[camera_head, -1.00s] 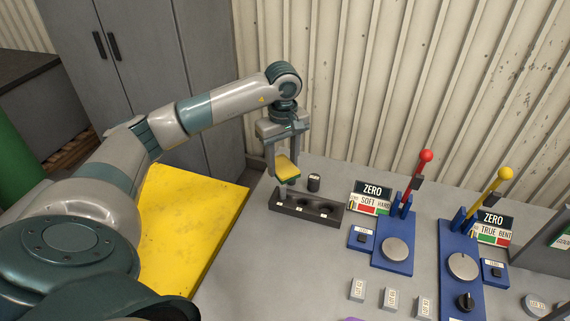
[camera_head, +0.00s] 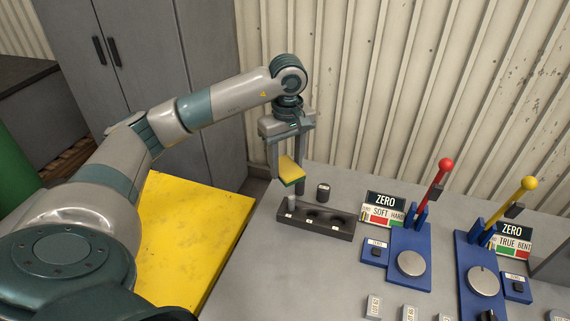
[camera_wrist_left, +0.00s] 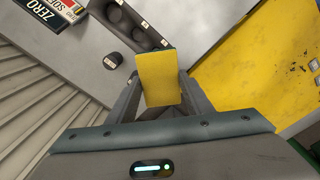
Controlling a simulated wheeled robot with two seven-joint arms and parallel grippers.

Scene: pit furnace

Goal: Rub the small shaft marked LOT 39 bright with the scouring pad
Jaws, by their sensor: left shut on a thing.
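My left gripper (camera_head: 287,180) points down over the left end of a black rack. It is shut on the scouring pad (camera_head: 291,169), yellow on top with a green layer below. The pad also shows between the fingers in the left wrist view (camera_wrist_left: 158,80). A small grey shaft (camera_head: 291,203) stands upright in the leftmost hole of the rack (camera_head: 335,231), just below the pad with a small gap. The rack's other holes look empty. Its small white labels are too small to read, so I cannot confirm LOT 39. My right gripper is out of view.
A dark short cylinder (camera_head: 323,191) stands behind the rack. Two blue lever devices, one with a red knob (camera_head: 445,164) and one with a yellow knob (camera_head: 529,183), stand right. Small labelled blocks (camera_head: 374,306) lie in front. A yellow surface (camera_head: 190,240) is left; a ribbed wall is behind.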

